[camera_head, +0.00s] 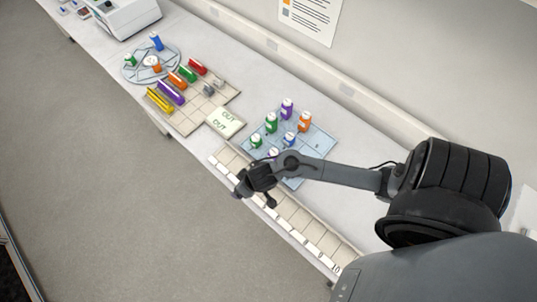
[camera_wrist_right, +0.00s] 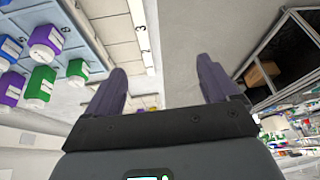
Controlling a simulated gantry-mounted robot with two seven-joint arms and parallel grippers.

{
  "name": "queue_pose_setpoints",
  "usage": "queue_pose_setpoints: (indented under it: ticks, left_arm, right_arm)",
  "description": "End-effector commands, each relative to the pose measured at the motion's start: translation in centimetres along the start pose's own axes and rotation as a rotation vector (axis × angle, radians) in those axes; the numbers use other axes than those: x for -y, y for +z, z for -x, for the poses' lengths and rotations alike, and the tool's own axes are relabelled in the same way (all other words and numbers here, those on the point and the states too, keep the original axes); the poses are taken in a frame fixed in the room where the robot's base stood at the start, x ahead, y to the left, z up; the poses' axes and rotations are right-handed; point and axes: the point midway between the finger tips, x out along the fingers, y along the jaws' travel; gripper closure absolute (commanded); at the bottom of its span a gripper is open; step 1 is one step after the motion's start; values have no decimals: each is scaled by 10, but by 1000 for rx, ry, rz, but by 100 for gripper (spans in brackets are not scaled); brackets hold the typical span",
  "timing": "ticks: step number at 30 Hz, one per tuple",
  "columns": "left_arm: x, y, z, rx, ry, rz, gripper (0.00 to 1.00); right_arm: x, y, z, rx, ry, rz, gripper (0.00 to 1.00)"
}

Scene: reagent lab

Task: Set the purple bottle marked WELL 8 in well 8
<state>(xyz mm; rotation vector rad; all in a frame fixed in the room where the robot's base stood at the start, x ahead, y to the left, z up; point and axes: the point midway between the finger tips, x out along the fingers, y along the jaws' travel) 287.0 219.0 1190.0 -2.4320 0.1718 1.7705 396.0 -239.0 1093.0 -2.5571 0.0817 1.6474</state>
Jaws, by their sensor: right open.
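Purple bottles stand on the blue tray (camera_head: 318,146); one purple bottle (camera_head: 287,106) is at its back in the head view. Two purple bottles, a larger one (camera_wrist_right: 46,38) and a lower one (camera_wrist_right: 12,87), show in the right wrist view. The label text is too small to tell which is marked WELL 8. The beige row of wells (camera_head: 290,217) runs along the bench's front edge, with white number labels; well 8 cannot be made out. My right gripper (camera_head: 256,195) is open and empty over the row's left part; its fingers also show in the wrist view (camera_wrist_right: 162,70). My left gripper is out of view.
Green bottles (camera_head: 271,123), an orange bottle (camera_head: 304,122) and a blue bottle (camera_head: 289,139) crowd the same tray. A beige board (camera_head: 187,127) with coloured blocks, a round tray (camera_head: 131,74) and a white machine (camera_head: 122,15) lie farther left. Open floor borders the bench's front.

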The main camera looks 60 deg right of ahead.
Motion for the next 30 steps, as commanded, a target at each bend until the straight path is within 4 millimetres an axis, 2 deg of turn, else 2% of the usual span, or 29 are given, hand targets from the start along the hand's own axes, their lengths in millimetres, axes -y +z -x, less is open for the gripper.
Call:
queue_pose_setpoints:
  ticks: [1,3,9,12,18,27,30]
  left_arm:
    - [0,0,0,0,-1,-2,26]
    - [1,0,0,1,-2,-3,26]
    - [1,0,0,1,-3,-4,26]
    - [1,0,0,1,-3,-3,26]
    - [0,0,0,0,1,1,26]
    - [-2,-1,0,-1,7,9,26]
    - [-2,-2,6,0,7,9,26]
  right_arm:
    - [13,8,16,-9,-3,38,13]
    - [20,14,38,-10,9,97,13]
    - [22,39,93,47,17,205,13]
    - [19,49,112,79,7,236,13]
    - [16,61,131,114,-12,271,13]
    - [16,62,133,117,-14,278,13]
    - [16,59,138,116,-14,278,13]
